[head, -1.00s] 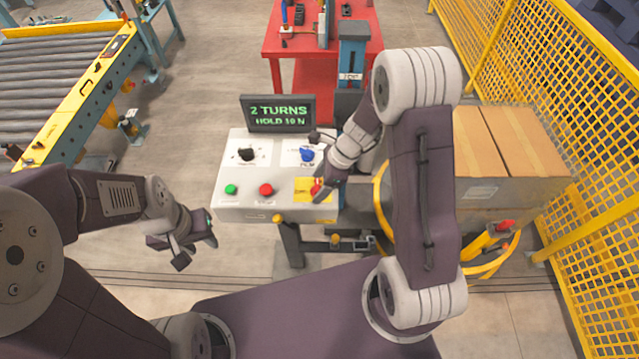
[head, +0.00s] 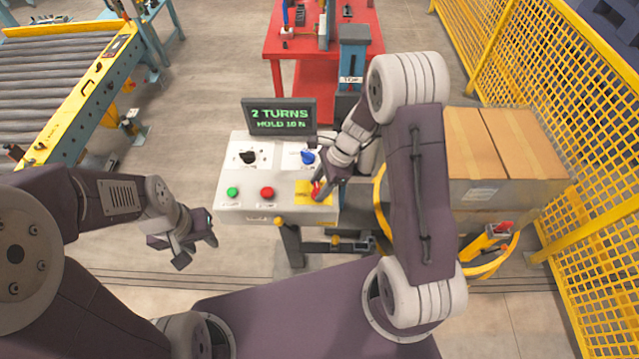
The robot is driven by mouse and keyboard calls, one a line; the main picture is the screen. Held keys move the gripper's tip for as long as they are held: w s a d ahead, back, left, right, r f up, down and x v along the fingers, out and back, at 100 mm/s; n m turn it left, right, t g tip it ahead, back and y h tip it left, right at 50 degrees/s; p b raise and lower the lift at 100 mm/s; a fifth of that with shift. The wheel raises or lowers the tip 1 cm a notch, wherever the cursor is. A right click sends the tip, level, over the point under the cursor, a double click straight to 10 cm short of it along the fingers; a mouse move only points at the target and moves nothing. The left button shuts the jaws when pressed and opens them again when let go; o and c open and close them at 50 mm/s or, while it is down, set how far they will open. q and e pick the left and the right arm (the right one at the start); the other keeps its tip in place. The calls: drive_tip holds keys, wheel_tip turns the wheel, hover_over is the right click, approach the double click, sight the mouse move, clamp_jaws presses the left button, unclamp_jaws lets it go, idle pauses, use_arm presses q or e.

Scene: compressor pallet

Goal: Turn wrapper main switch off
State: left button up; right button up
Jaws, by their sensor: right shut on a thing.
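The wrapper's control panel (head: 250,206) is a white box in the middle of the head view. Its main switch (head: 317,190) is a red handle on a yellow plate (head: 301,187) at the panel's lower right. My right gripper (head: 320,187) is over the yellow plate, shut on the red handle, and its fingers partly hide it. The handle's exact angle is hard to tell. My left gripper (head: 197,250) is open and empty, in the air to the left of and below the panel.
The panel also carries a black knob (head: 248,157), a blue knob (head: 308,156), a green button (head: 232,191) and a red button (head: 267,192). A display (head: 279,115) reads "2 TURNS HOLD 10 N". Cartons (head: 505,142) and a yellow fence (head: 590,130) stand right; a roller conveyor (head: 50,95) stands left.

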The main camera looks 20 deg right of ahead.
drive_tip(key=n, duration=0.1)
drive_tip(key=n+g+p, duration=0.1)
drive_tip(key=shift+w+r+n, duration=0.2)
drive_tip(key=shift+n, duration=0.2)
drive_tip(key=n+g, duration=0.1)
drive_tip(key=n, duration=0.2)
drive_tip(key=shift+w+a+n+h+p, duration=0.1)
drive_tip(key=shift+n+h+p, duration=0.2)
drive_tip(key=shift+p, duration=0.1)
drive_tip(key=n, duration=0.2)
drive_tip(key=n+g+h, duration=0.1)
drive_tip(key=n, duration=0.1)
drive_tip(key=shift+a+f+n+g, duration=0.1)
drive_tip(key=shift+a+n+g, duration=0.05)
drive_tip(key=shift+n+g, duration=0.15)
drive_tip(key=shift+n+g+h, duration=0.4)
drive_tip(key=shift+n+h, duration=0.4)
drive_tip(key=shift+n, duration=1.2)
drive_tip(key=shift+a, duration=0.1)
drive_tip(key=o, duration=1.4)
drive_tip(key=shift+b+v, duration=1.4)
drive_tip(key=shift+v, duration=3.1)
